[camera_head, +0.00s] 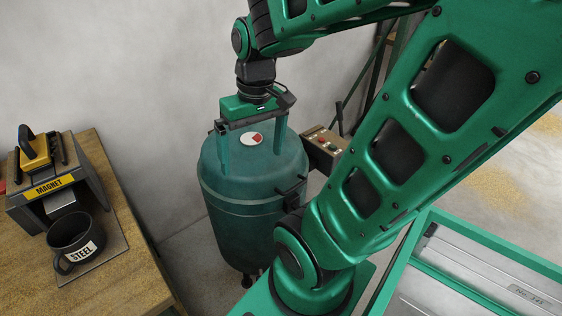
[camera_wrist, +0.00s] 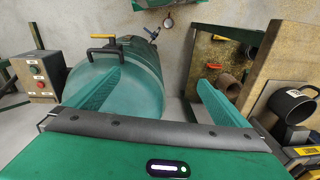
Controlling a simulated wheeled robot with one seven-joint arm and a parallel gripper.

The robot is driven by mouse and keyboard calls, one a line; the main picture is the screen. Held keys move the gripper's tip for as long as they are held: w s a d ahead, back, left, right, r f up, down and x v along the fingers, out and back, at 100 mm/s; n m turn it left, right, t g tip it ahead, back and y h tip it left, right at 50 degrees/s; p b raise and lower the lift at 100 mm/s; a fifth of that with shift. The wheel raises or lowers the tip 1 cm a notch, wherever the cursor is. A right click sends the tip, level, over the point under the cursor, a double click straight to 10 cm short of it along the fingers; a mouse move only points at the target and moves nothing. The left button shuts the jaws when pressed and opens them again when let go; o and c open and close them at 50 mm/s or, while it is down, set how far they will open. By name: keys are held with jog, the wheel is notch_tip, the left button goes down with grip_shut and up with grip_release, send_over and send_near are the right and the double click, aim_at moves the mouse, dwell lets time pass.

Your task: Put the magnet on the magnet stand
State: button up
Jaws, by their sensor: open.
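The magnet (camera_head: 36,148) is a yellow block with a black handle. It sits on top of the grey magnet stand (camera_head: 88,187), which has a yellow MAGNET label, on the wooden bench at the left. Part of the stand's yellow label (camera_wrist: 306,151) shows at the right edge of the wrist view. My gripper (camera_head: 252,160) is well to the right of the stand, over the green tank, with its two green fingers spread apart. In the wrist view my gripper (camera_wrist: 161,77) has nothing between its fingers.
A black STEEL mug (camera_head: 75,241) stands in front of the stand on the bench (camera_head: 128,262); the wrist view shows the mug (camera_wrist: 291,106) too. The green tank (camera_head: 255,215) is below my gripper. A control box with buttons (camera_head: 325,147) is behind the tank.

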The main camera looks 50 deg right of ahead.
jog(key=s+d+m+g, duration=0.1)
jog(key=s+d+m, duration=0.1)
jog(key=s, duration=0.5)
jog(key=shift+s+d+f+m, duration=0.15)
jog(key=shift+d+f+m, duration=0.25)
jog(key=shift+m, duration=0.2)
